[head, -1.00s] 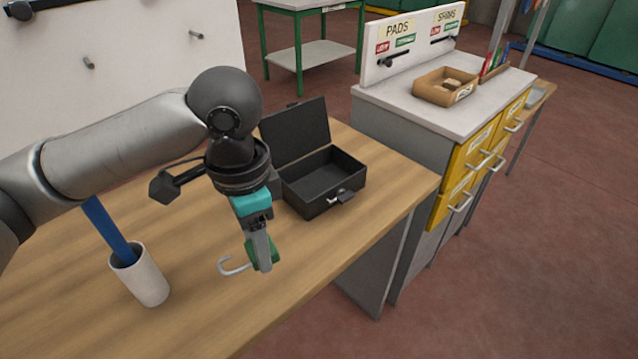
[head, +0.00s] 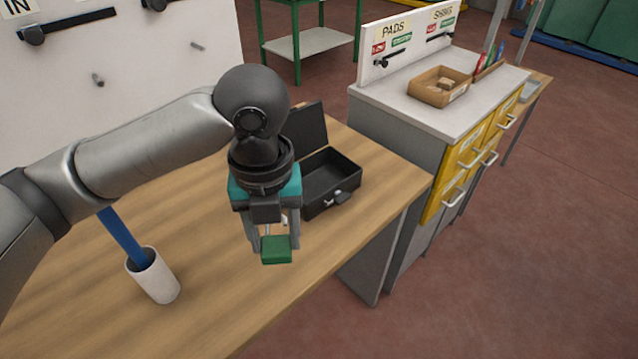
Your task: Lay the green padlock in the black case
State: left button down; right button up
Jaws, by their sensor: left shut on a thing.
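The green padlock (head: 276,250) is held between the fingers of my left gripper (head: 272,243), above the wooden table near its front edge. Its pale shackle is mostly hidden behind the gripper. The black case (head: 329,181) stands open on the table, behind and to the right of the gripper, with its lid raised at the back. The left part of the case is hidden by my left arm and gripper; the visible inside looks empty. My right gripper is not in view.
A white cup (head: 154,276) with a blue stick stands on the table (head: 225,315) at the left. A grey cabinet (head: 425,110) with yellow drawers stands beyond the table's right edge, with a cardboard box (head: 441,87) on top. The table front is clear.

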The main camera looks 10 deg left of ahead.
aim_at(319, 189)
jog(key=i, duration=1)
